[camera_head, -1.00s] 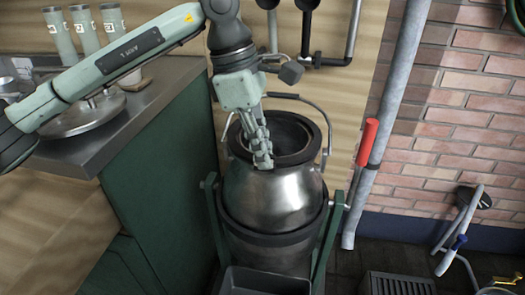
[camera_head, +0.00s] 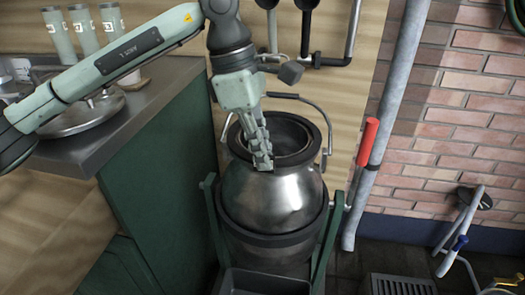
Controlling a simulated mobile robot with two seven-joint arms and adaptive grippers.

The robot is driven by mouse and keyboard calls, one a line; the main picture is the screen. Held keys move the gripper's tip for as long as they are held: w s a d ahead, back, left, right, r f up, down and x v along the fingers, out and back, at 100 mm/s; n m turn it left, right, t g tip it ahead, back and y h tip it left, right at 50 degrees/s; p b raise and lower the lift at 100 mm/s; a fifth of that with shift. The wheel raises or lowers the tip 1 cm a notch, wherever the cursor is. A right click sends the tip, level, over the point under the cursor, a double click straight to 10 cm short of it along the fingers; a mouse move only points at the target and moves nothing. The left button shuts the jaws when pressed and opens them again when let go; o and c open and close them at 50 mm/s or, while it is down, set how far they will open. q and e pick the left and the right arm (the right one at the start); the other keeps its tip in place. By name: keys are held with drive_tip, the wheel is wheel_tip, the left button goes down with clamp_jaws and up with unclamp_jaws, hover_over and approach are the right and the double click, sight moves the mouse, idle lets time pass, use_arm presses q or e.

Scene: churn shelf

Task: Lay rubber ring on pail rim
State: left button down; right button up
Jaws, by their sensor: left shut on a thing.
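The metal pail (camera_head: 272,200) stands upright in the middle, with a bail handle above its mouth. A black rubber ring (camera_head: 297,160) shows around the pail's mouth, at the level of the rim. I cannot tell whether it rests fully on the rim or is slightly above it. My left gripper (camera_head: 262,157) points down at the front left of the mouth and is shut on the ring's near side, its fingers hiding part of the ring. My right gripper is not in view.
The pail sits in a green frame (camera_head: 330,240) with a red-handled lever (camera_head: 367,142) at right. A green cabinet with a metal counter (camera_head: 150,95) stands at left, holding a round lid and several cups. A grey pipe (camera_head: 395,100) runs down the wall.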

use_arm(q)
drive_tip(key=c, duration=1.6)
unclamp_jaws()
drive_tip(key=v, duration=1.2)
